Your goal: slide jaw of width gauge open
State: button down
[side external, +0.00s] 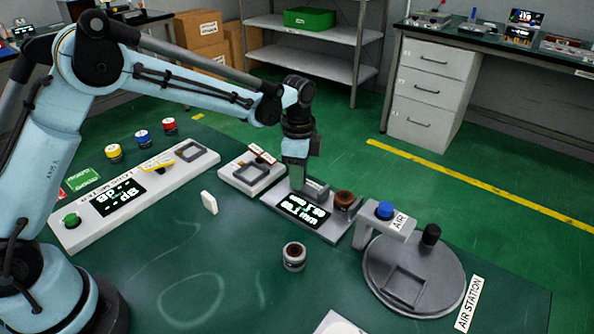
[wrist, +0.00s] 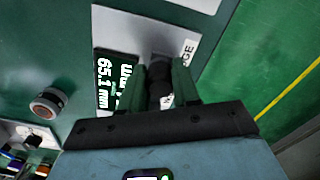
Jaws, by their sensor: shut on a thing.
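The width gauge (side external: 303,210) is a grey block with a lit display, near the middle of the table in the side view. In the wrist view the gauge plate (wrist: 150,28) carries a display (wrist: 112,85) that seems to read 65.1 mm. My gripper (side external: 300,183) points down at the gauge's back edge. In the wrist view my gripper's fingers (wrist: 163,75) are shut on a dark grey piece, which appears to be the sliding jaw (wrist: 160,62). The fingers hide most of it.
Right of the gauge is the air station (side external: 415,272), with a blue button (side external: 385,209) on its arm. A small ring-topped cylinder (side external: 294,257) stands in front, and a white block (side external: 209,202) is to the left. A grey fixture (side external: 251,172) is close behind the gauge.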

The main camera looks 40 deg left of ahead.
jog(key=c, duration=0.8)
grip_release()
notch_tip(320, 180, up, 12)
jog(key=s+a+r+n+t, duration=0.3)
jog(key=s+a+r+n, duration=0.15)
jog(key=s, duration=0.35)
jog(key=s+a+f+n+t, duration=0.2)
jog(key=s+f+n+t, duration=0.2)
jog(key=s+n, duration=0.4)
jog(key=s+f, duration=0.1)
jog(key=s, duration=0.2)
jog(key=shift+s, duration=0.2)
